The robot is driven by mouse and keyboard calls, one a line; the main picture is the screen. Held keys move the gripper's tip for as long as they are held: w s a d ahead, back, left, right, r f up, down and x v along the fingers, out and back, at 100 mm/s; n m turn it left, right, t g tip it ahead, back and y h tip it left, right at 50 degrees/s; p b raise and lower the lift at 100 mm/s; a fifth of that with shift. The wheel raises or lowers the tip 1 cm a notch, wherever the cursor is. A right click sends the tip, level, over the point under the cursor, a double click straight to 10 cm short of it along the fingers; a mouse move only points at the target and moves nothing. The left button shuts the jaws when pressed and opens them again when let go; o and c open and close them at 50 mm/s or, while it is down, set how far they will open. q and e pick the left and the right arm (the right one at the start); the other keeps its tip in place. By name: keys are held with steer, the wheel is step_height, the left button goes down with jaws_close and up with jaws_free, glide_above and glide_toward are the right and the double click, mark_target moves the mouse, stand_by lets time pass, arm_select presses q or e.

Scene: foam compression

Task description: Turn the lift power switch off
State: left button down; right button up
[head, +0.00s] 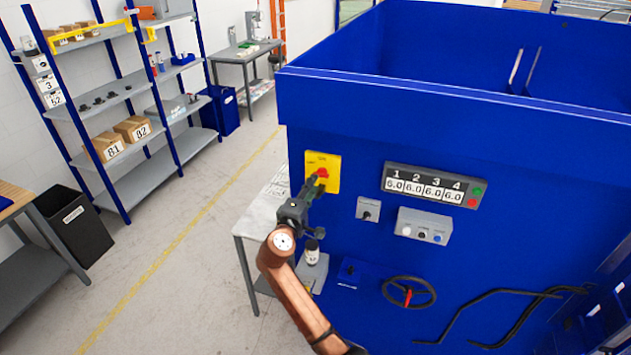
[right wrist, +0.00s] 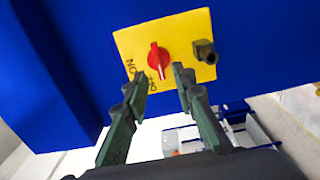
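The lift power switch is a red rotary knob (head: 321,173) on a yellow plate (head: 331,160) on the front of the blue machine. I cannot tell surely which word the knob points to. My right gripper (head: 315,184) is at the plate. In the right wrist view, its two fingers (right wrist: 158,78) are apart and empty, with the tips just below the knob. Contact is not clear. My left gripper is out of view.
A dark brass-coloured fitting (right wrist: 204,52) sticks out of the plate beside the knob. A counter panel (head: 433,186), a small switch box (head: 368,209), a button box (head: 424,226) and a handwheel (head: 408,292) are nearby. A grey table (head: 262,215) stands left of the machine.

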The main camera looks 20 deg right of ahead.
steer(key=v, duration=0.8)
